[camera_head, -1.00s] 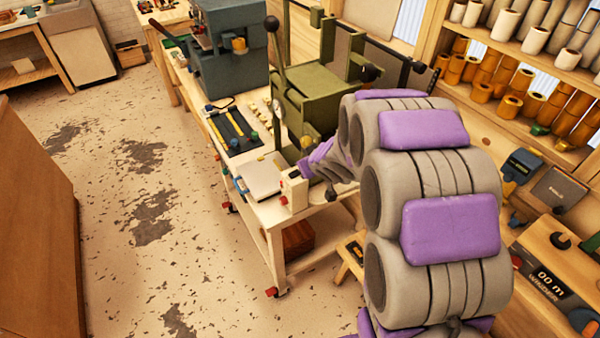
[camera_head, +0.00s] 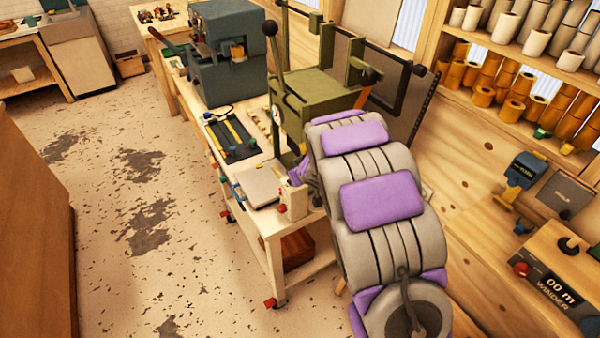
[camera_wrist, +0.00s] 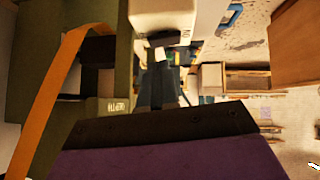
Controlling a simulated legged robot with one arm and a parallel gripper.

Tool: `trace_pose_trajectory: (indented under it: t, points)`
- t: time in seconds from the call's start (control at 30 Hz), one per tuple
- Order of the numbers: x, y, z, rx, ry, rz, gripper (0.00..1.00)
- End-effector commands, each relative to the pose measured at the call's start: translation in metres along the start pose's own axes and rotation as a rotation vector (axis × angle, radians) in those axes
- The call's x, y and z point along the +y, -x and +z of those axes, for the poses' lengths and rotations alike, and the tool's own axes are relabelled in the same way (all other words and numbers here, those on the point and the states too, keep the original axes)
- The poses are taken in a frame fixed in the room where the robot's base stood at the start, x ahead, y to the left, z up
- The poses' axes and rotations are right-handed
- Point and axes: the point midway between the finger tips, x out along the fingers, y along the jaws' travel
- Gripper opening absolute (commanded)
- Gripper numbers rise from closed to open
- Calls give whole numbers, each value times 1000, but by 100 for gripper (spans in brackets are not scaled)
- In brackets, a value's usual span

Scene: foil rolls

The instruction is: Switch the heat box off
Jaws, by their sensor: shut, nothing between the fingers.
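A small cream box with a red knob low on its front (camera_head: 293,201), which looks like the heat box, stands at the near end of the workbench, beside a flat pale plate (camera_head: 262,184). In the wrist view a cream block (camera_wrist: 163,18) and a white face with upside-down lettering are close ahead at the top. My gripper (camera_wrist: 158,72) shows there as dark fingers, shut and empty, just below the cream block. I cannot tell whether they touch. In the head view my purple wrist is just behind the box; the fingertips are hidden. The switch's position cannot be made out.
A green lever press (camera_head: 312,98) stands behind the box, with a blue-grey machine (camera_head: 228,55) farther along the workbench (camera_head: 270,232). A dark tool tray (camera_head: 233,137) lies beyond the plate. Open floor lies left; shelves of rolls (camera_head: 520,75) are right.

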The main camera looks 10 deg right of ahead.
Motion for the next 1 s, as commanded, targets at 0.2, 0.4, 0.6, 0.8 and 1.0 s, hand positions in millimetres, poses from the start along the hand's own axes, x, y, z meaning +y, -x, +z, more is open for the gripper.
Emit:
trace_pose_trajectory:
  t: [0.2, 0.4, 0.6, 0.8, 1.0]
  points:
    - [0, -16, 17, 0, 0, -1, 0]
    - [0, -18, 19, 0, 0, 0, 0]
    - [0, -18, 18, 1, 0, 0, 0]
    - [1, -18, 18, -2, -12, -12, 0]
    - [2, -20, 19, -4, -48, -51, 0]
